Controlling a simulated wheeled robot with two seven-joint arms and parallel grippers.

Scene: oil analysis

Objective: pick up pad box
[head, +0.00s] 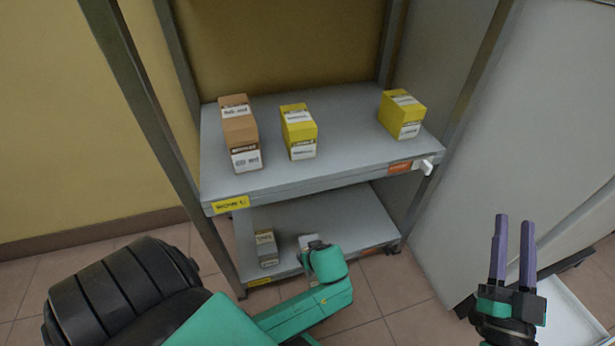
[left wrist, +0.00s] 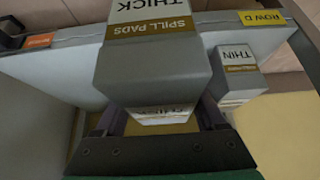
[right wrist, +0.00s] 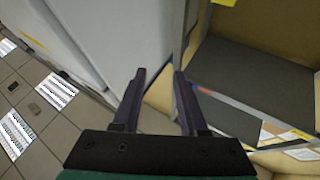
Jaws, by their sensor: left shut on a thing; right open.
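In the left wrist view, a grey pad box (left wrist: 152,72) reads THICK SPILL PADS. My left gripper (left wrist: 160,118) is shut on it, with a finger on each side. In the head view, my left gripper (head: 318,246) is at the front of the lower shelf and hides most of that box. A second grey box (head: 265,249), labelled THIN in the left wrist view (left wrist: 236,72), stands on the lower shelf beside it. My right gripper (head: 514,218) is open and empty at the right, away from the shelves.
The upper shelf (head: 350,126) holds a brown box (head: 240,135) and two yellow boxes (head: 299,132) (head: 402,115). Its front edge overhangs the lower shelf (head: 345,214). Metal posts flank the rack. A large grey panel (head: 540,130) stands at the right.

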